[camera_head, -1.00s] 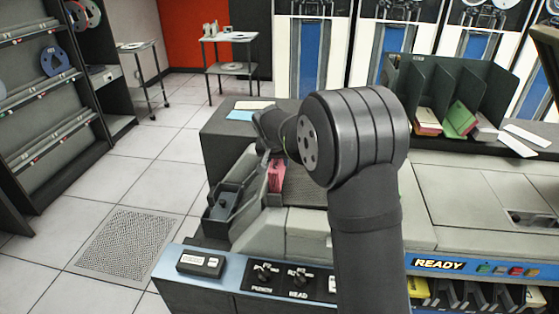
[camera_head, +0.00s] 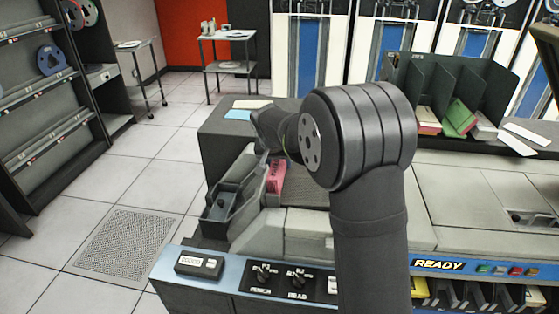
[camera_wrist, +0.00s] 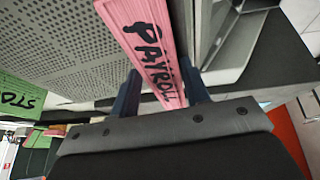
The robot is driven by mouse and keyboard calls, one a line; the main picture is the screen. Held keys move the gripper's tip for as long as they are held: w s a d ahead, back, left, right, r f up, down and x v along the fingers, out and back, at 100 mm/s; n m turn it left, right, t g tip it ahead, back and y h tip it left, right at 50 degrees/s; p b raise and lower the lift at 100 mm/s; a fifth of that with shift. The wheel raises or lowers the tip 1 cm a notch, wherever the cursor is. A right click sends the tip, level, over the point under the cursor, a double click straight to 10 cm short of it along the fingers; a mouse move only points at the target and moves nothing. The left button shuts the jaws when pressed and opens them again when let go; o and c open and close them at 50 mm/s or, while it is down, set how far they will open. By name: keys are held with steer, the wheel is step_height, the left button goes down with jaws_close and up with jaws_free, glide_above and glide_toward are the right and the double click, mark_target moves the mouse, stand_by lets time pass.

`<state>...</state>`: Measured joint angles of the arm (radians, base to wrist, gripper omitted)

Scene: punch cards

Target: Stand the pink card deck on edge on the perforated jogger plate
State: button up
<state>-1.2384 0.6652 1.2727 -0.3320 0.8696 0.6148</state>
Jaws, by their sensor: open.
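The pink card deck (camera_wrist: 150,45), marked PAYROLL in black, lies between the two fingers of my gripper (camera_wrist: 161,92) in the wrist view. The fingers are open, one on each side of its near end; I cannot tell whether either touches it. The perforated jogger plate (camera_wrist: 65,45) is beside the deck, to its left in the wrist view. In the head view the deck (camera_head: 275,177) shows as a small pink patch beside a grey side wall, partly behind my arm. My arm hides most of the plate there. Whether the deck's underside rests on the plate is hidden.
A grey metal guide (camera_wrist: 232,45) stands close to the deck's right in the wrist view. A green deck (camera_wrist: 18,98) is at the left. In the head view, a dark divided rack (camera_head: 450,95) holds other decks at the back right. A control panel (camera_head: 275,275) runs along the front.

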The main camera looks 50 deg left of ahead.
steer(key=v, duration=1.6)
steer(key=shift+r+y, duration=0.3)
steer(key=shift+r, duration=0.05)
steer(key=shift+f, duration=0.1)
steer(key=x, duration=1.9)
steer(key=shift+s+d+f, duration=0.2)
steer(key=shift+d+f, duration=0.1)
steer(key=shift+f, duration=0.2)
steer(key=shift+r, duration=0.2)
